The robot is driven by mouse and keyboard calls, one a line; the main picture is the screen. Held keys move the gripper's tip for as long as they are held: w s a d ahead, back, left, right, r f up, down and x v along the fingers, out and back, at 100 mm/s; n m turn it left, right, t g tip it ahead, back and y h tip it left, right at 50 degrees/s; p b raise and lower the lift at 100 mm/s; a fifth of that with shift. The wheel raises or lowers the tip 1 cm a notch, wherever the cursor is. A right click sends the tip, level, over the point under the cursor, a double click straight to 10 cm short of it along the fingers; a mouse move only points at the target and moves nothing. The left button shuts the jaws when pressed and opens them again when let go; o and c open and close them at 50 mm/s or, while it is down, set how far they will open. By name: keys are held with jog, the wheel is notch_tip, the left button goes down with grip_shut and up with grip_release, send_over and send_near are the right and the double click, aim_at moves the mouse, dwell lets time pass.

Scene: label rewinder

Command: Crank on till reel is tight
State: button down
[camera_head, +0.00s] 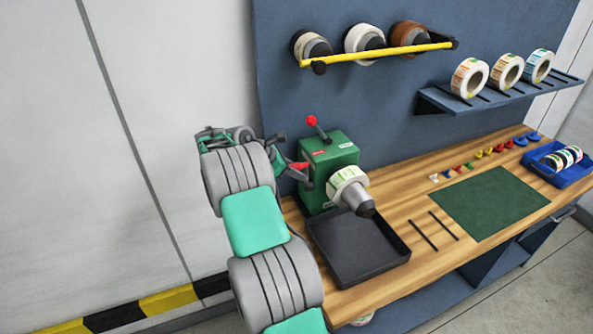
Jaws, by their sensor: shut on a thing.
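The green label rewinder (339,153) stands on the wooden bench, with a red-knobbed lever (312,121) on its top. Whether the reel is wound tight is too small to tell. My gripper (294,172) is at the left side of the rewinder, shut on the crank handle (301,166), whose red part shows by the fingers. My own arm hides part of the crank and the bench's left end.
A black tray (396,243) lies below the spindle. A green mat (492,203), two thin black rods (445,226), small coloured pieces (481,155) and a blue bin (546,172) lie to the right. A yellow bar (375,53) and a reel shelf (513,92) are on the back panel.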

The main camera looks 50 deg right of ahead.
jog(key=shift+w+a+f, duration=0.15)
jog(key=shift+a+f, duration=0.05)
jog(key=c, duration=1.6)
grip_release()
jog(key=o, duration=0.3)
jog(key=shift+w+a, duration=0.15)
jog(key=shift+a, duration=0.05)
jog(key=shift+o, duration=0.9)
jog(key=shift+s+d+r, duration=0.1)
jog(key=shift+s+d, duration=0.2)
jog(key=shift+d, duration=0.05)
jog(key=v, duration=0.7)
jog(key=shift+a+r, duration=0.25)
jog(key=shift+a, duration=0.05)
jog(key=shift+w, duration=0.1)
